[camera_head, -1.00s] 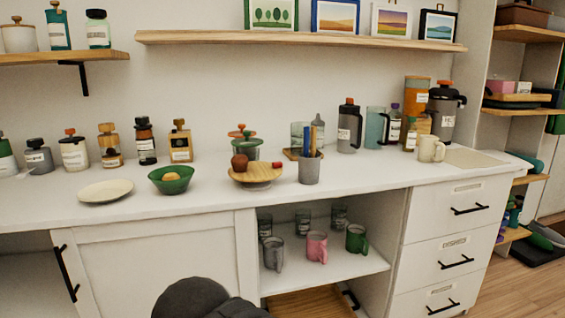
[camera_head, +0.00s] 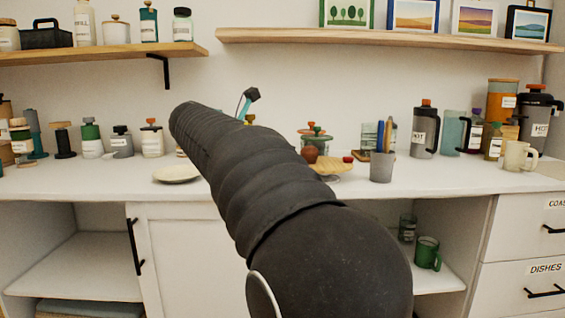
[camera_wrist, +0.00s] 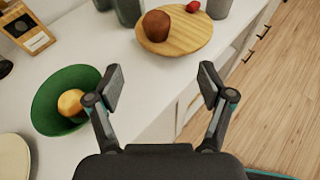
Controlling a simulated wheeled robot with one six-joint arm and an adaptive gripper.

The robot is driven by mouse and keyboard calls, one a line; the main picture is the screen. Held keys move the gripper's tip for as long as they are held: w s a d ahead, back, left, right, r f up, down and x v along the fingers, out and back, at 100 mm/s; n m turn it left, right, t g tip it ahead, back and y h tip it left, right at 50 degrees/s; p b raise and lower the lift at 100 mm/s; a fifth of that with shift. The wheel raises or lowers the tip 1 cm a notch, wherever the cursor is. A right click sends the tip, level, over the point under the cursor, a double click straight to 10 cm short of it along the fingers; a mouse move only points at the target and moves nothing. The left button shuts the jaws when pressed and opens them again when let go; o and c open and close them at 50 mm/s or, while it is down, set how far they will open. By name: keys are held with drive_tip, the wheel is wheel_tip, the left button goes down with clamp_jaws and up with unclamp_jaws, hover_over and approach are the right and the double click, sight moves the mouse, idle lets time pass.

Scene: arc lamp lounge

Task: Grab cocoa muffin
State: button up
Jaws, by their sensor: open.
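The cocoa muffin (camera_wrist: 157,25), a brown round-topped lump, sits on a round wooden board (camera_wrist: 185,36) at the top middle of the wrist view. It also shows in the head view (camera_head: 310,154), just right of my arm. My gripper (camera_wrist: 160,82) is open and empty. Its two fingers are apart, with the muffin beyond the gap between them and not touched. In the head view my arm hides the gripper's fingers. A small red item (camera_wrist: 193,6) lies on the board beside the muffin.
A green bowl (camera_wrist: 48,98) with a round orange-tan item (camera_wrist: 71,102) stands left of my gripper. A pale plate (camera_head: 177,174) lies further left. A grey cup (camera_head: 381,167) with pens stands right of the board. The counter's front edge runs below the board.

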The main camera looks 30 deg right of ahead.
sight(304, 152)
drive_tip(key=x, duration=0.6)
drive_tip(key=r+b+x, duration=0.1)
drive_tip(key=x, duration=0.2)
drive_tip(key=shift+w, duration=0.25)
drive_tip(key=shift+b+x, duration=0.45)
drive_tip(key=shift+x, duration=2.25)
drive_tip(key=shift+a+f, duration=0.1)
drive_tip(key=c, duration=1.2)
